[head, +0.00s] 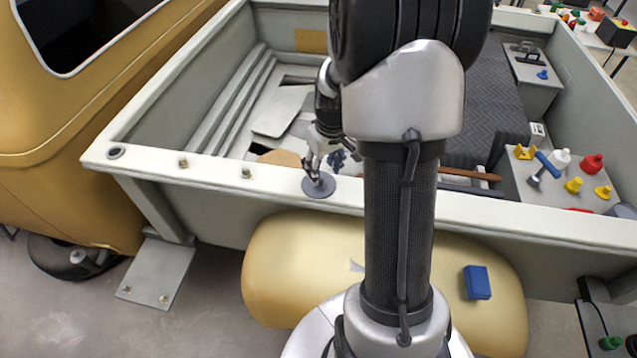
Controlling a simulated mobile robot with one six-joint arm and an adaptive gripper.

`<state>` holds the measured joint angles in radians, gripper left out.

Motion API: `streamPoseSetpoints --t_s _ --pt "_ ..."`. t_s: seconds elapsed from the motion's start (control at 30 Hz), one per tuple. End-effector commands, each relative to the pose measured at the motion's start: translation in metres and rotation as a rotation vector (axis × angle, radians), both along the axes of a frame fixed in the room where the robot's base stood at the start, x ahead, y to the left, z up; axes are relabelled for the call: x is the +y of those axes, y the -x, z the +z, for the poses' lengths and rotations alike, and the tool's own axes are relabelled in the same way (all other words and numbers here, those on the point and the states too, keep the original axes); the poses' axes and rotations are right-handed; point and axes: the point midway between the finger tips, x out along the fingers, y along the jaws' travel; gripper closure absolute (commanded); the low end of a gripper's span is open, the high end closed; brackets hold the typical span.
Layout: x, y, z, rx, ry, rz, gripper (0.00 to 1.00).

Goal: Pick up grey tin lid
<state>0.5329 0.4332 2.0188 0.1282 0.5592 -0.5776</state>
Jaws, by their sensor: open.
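The grey tin lid (319,191) is a flat, round, dark grey disc with a small knob near its middle. It lies on the pale top rail of the truck bed's side, and its front edge reaches to or slightly past the rail's front edge. My gripper (316,177) is open and points down over the lid, with its fingertips at or just above the knob. The fingers hide part of the knob and the lid's far side. I cannot tell whether they touch it.
The pale side rail (214,170) carries small bolts left of the lid. A blue box (477,282) sits on the yellow fender (300,262) below. A hammer (544,165) and several coloured pieces stand on a grey box at right. The bed's left interior holds loose panels (283,110).

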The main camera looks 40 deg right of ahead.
Motion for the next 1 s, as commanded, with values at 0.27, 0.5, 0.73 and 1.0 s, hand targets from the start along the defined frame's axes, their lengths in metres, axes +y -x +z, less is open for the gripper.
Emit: streamPoseSetpoints --t_s 0.27,0.5,0.73,1.0 --pt "-0.001 -0.013 -0.026 0.004 -0.003 0.0 0.55" --pt "-0.002 -0.02 -0.051 0.001 0.0 -0.001 0.55" --pt "-0.002 -0.02 -0.052 0.001 0.0 -0.001 0.55" --pt "-0.002 -0.02 -0.052 0.001 0.0 -0.001 0.73"
